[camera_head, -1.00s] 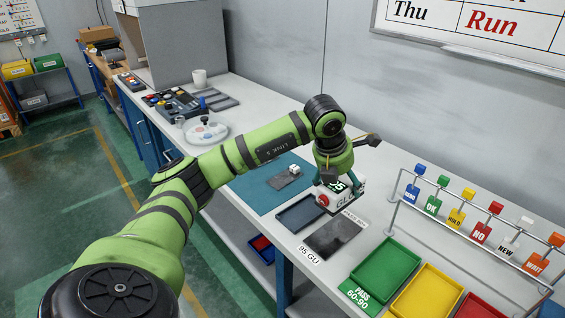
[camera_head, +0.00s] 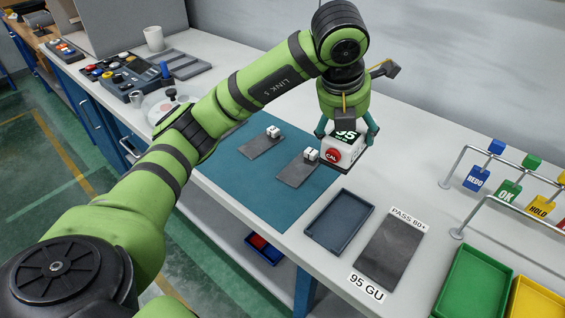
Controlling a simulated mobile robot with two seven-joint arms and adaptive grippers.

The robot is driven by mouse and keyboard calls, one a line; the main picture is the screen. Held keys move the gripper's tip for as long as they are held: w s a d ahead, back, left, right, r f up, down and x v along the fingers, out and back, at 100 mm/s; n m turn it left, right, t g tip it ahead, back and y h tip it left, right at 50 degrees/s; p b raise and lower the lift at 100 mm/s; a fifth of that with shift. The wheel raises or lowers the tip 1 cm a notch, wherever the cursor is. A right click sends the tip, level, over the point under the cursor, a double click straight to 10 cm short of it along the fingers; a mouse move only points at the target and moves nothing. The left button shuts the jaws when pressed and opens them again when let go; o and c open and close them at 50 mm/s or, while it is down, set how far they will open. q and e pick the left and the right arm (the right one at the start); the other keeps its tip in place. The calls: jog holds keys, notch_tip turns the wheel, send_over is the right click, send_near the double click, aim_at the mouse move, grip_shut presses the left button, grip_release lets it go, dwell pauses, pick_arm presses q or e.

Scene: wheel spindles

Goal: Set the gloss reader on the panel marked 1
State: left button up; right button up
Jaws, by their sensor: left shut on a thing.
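My left gripper (camera_head: 346,128) is shut on the gloss reader (camera_head: 346,152), a white box with a green display reading 95 and a red CAL button. It holds the reader near the right edge of the teal mat, just right of the nearer panel; the height above the bench is hard to tell. Two grey panels lie on the mat, each with a small white marker cube. The nearer panel (camera_head: 293,174) has a cube (camera_head: 311,155) that seems to read 1. The farther panel (camera_head: 258,147) has a cube (camera_head: 272,131) whose mark I cannot read. My right gripper is out of view.
An empty dark blue tray (camera_head: 339,222) and a dark tile (camera_head: 391,250) labelled 95 GU lie at the right. A green tray (camera_head: 474,284) and a rail of coloured tags (camera_head: 508,190) stand beyond. The teal mat (camera_head: 235,185) is otherwise clear.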

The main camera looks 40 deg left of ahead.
pick_arm(q)
jog(key=s+a+f, duration=0.1)
jog(key=a+f, duration=0.1)
jog(key=a, duration=0.1)
jog(key=s+a+f+p, duration=0.1)
jog(key=a+f, duration=0.1)
jog(key=a, duration=0.2)
jog(key=s+a+f+p, duration=0.1)
jog(key=a+f, duration=0.1)
jog(key=a, duration=0.1)
jog(key=shift+a+f, duration=0.2)
notch_tip(320, 180, down, 4)
jog(key=shift+a+r+p, duration=0.1)
jog(key=shift+r+p, duration=0.1)
jog(key=shift+p, duration=0.3)
jog(key=shift+f, duration=0.3)
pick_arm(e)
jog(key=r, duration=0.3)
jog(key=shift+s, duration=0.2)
pick_arm(q)
jog(key=shift+f, duration=0.15)
jog(key=o, duration=1.5)
jog(key=shift+c, duration=0.2)
jog(key=shift+o, duration=0.2)
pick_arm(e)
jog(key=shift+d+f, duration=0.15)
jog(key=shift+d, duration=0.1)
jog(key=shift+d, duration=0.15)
